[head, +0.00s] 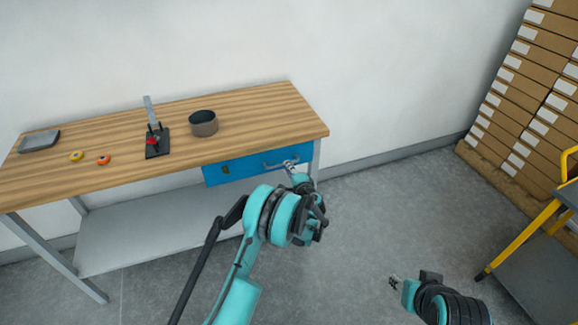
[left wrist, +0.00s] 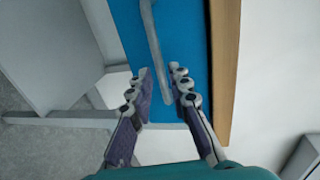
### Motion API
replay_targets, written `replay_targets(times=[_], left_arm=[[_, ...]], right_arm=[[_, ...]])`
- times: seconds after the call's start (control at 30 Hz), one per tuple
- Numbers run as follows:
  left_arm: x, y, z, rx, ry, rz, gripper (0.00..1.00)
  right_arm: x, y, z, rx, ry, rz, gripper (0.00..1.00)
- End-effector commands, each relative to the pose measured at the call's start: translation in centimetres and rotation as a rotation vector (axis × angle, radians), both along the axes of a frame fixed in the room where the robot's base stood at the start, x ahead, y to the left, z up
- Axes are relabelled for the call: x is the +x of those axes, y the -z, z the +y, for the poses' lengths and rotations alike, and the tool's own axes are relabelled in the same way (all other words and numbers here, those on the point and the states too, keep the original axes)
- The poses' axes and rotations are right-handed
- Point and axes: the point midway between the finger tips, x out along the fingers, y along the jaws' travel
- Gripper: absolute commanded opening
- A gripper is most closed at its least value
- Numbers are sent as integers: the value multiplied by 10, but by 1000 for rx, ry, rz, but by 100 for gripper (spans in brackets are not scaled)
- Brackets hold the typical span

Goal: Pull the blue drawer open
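The blue drawer (head: 241,168) hangs under the right part of the workbench top, its front close to flush with the bench edge. Its grey bar handle (head: 270,165) runs along the front; in the left wrist view the handle (left wrist: 153,45) reaches down between my fingers. My left gripper (head: 290,167) is at the right end of the handle. In the left wrist view this gripper (left wrist: 162,82) is open, one finger on each side of the handle, with a gap visible. My right gripper (head: 394,282) is low at the right, away from the bench; its finger opening is too small to tell.
Stacked boxes (head: 520,105) and a yellow-framed cart (head: 530,235) are at the right. The floor before the drawer is clear.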

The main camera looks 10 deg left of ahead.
Motion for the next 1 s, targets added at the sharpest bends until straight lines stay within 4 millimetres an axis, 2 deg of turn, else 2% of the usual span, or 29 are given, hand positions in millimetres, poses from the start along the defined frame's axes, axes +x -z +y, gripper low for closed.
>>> replay_targets(times=[0.1,0.3,0.57,0.6,0.67,1.0], left_arm=[[15,6,11,-1,-1,0,18],[31,9,20,-1,1,1,18],[32,8,22,-1,1,1,18],[32,8,21,-1,1,1,16],[32,8,21,-2,1,0,0],[32,8,22,-2,1,0,0]], right_arm=[[0,9,0,0,0,0,40],[0,14,0,0,0,0,40],[0,13,0,0,0,0,40],[0,13,0,0,0,0,40],[0,13,0,0,0,0,40],[0,13,0,0,0,0,40]])
